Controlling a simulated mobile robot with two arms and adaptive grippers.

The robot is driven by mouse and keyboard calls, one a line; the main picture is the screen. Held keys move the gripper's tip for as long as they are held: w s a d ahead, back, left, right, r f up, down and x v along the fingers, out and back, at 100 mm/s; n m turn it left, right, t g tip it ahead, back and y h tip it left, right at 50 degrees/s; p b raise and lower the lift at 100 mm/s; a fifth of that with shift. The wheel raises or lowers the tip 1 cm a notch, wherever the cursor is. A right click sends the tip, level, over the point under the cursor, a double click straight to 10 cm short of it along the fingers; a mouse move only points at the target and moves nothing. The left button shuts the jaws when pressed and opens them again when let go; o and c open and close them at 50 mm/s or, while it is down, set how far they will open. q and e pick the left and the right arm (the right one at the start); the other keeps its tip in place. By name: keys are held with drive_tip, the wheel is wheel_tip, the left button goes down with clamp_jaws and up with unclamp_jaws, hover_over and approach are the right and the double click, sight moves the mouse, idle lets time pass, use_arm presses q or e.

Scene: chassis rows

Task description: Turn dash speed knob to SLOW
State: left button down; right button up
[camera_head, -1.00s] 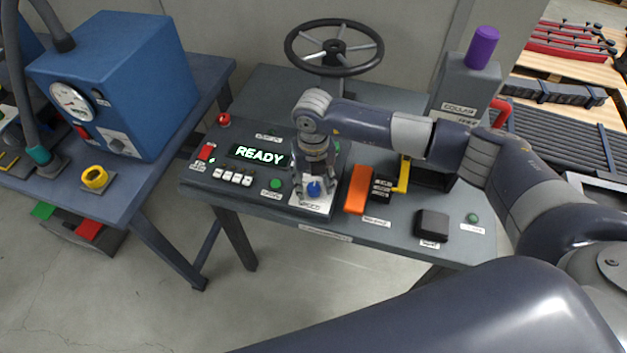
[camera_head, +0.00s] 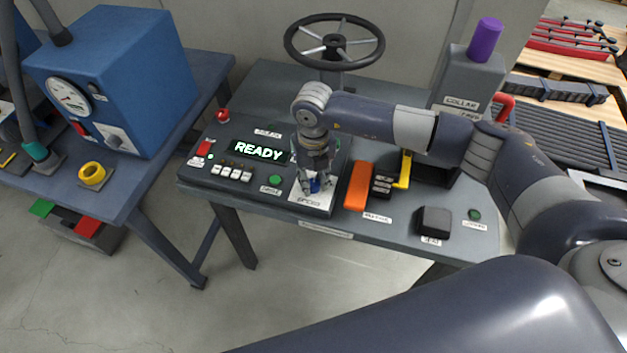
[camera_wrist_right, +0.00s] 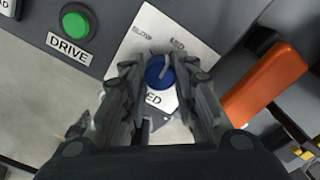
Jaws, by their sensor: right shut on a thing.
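The blue dash speed knob (camera_head: 314,186) sits on a white label plate (camera_head: 300,198) at the front right of the dash panel. My right gripper (camera_head: 317,182) points down over it and is shut on the knob. In the right wrist view the knob (camera_wrist_right: 159,74) lies between the two fingertips, with a pale pointer line running toward the upper right. Lettering on the plate (camera_wrist_right: 192,38) is partly hidden by the fingers, and I cannot read the SLOW mark clearly. My left gripper is not in view.
The display (camera_head: 259,151) reads READY. A green DRIVE button (camera_wrist_right: 77,22) is left of the knob, an orange lever (camera_head: 358,187) right of it. A black pad (camera_head: 434,222) and steering wheel (camera_head: 335,41) are on the same table. A blue machine (camera_head: 120,80) stands left.

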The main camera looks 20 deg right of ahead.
sight(314, 182)
drive_tip(key=n+b, duration=0.7)
drive_tip(key=b, duration=0.1)
drive_tip(key=shift+f+n, duration=0.25)
drive_tip(key=shift+n, duration=0.15)
drive_tip(key=shift+r+n+b, duration=0.2)
drive_tip(key=shift+n+b, duration=1.15)
drive_tip(key=shift+n, duration=0.05)
drive_tip(key=o, duration=1.1)
wheel_tip(314, 182, up, 12)
drive_tip(key=shift+r, duration=0.1)
